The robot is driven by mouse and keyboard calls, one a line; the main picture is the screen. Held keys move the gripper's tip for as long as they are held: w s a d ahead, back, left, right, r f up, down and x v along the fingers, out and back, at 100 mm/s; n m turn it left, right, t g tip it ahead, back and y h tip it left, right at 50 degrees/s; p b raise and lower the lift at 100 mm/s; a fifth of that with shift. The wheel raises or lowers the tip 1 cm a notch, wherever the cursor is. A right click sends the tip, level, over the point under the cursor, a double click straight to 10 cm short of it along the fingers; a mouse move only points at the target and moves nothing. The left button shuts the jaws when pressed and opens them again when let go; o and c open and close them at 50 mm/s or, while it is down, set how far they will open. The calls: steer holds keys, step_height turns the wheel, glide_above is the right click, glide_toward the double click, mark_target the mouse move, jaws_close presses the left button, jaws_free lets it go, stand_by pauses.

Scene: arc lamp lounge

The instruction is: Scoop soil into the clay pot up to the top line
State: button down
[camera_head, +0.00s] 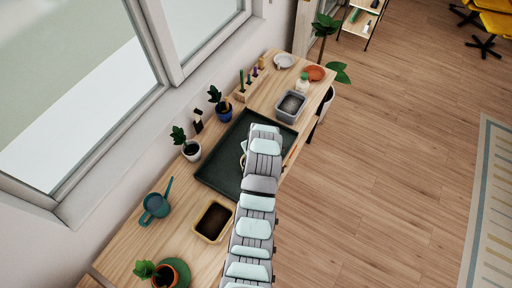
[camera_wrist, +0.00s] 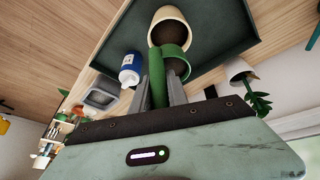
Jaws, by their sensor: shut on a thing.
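A cream pot (camera_wrist: 184,20), likely the clay pot, stands on the dark green tray; its brown inside shows in the wrist view, but I cannot make out a line or soil level. In the head view only a pale sliver of it (camera_head: 243,146) shows beside my arm. My gripper (camera_wrist: 160,92) is shut on the handle of a green scoop (camera_wrist: 157,75). The scoop's round cup (camera_wrist: 175,62) is close to the pot's rim and overlaps it in the wrist view; I cannot tell whether they touch. In the head view my arm hides the gripper and scoop.
The tray (camera_head: 222,168) lies mid-bench. A tan box of dark soil (camera_head: 202,228) sits at its near end, a grey bin (camera_head: 278,112) at its far end. A teal watering can (camera_head: 155,205) and small potted plants (camera_head: 191,150) line the window side. A blue-and-white bottle (camera_wrist: 129,72) is near the gripper.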

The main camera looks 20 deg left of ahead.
steer(key=shift+a+r, duration=0.1)
steer(key=shift+r, duration=1.95)
